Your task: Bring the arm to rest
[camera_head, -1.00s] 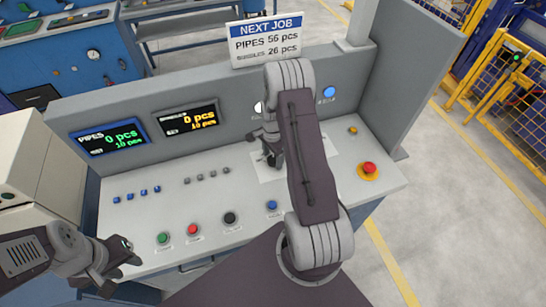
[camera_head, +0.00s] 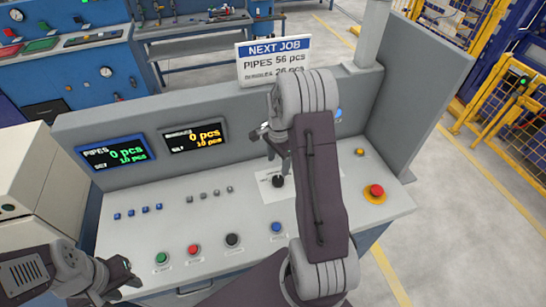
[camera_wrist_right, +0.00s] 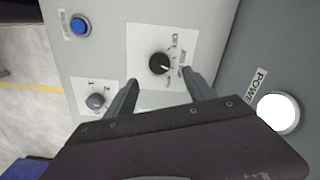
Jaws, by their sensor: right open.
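My right arm (camera_head: 318,180) reaches over the grey control desk. Its gripper (camera_head: 272,145) hangs in front of the back panel, above a black rotary knob (camera_head: 278,181). In the right wrist view, the gripper (camera_wrist_right: 160,92) is open and empty, its fingers apart and the knob (camera_wrist_right: 160,63) seen beyond the gap. The knob sits on a white label plate and looks clear of the fingers. My left gripper (camera_head: 118,275) is low at the left, by the desk's front edge; its jaw state is unclear.
The desk has green (camera_head: 162,258), red (camera_head: 194,250) and black (camera_head: 232,240) buttons, plus a red emergency button (camera_head: 376,191). Two displays (camera_head: 116,152) are on the back panel. A "NEXT JOB" sign (camera_head: 274,60) stands above. A white POWER light (camera_wrist_right: 278,112) is close to the right gripper.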

